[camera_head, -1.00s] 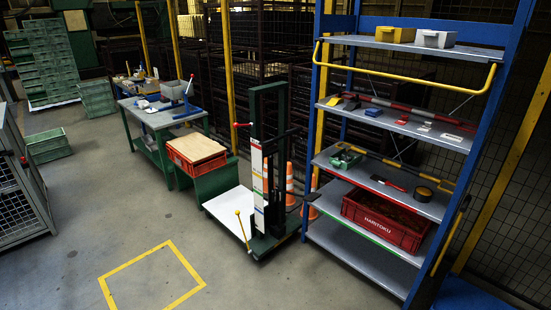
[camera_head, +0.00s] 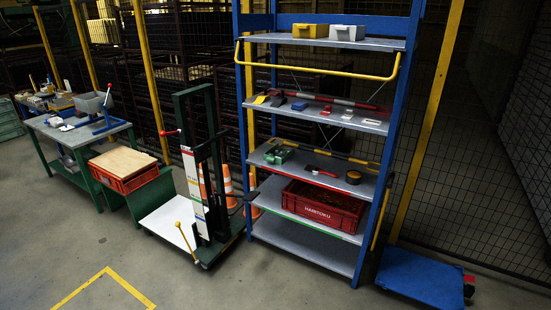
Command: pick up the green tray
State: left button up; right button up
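A small green tray-like container (camera_head: 279,154) sits at the left end of a middle shelf on the blue rack. Its contents are too small to tell. Part of a larger green crate stack (camera_head: 8,122) shows at the far left edge, cut off by the picture. I cannot tell which of these is the green tray. Neither of my grippers is in view.
The blue shelf rack (camera_head: 388,150) holds a red crate (camera_head: 323,206) and tools. A lift truck (camera_head: 213,160) stands left of it, then a workbench (camera_head: 80,135). A blue cart (camera_head: 420,278) is at right. The front floor is clear.

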aim_at(277, 155)
jog(key=i+j+u, duration=0.2)
jog(key=i+j, duration=0.8)
jog(key=j, duration=0.1)
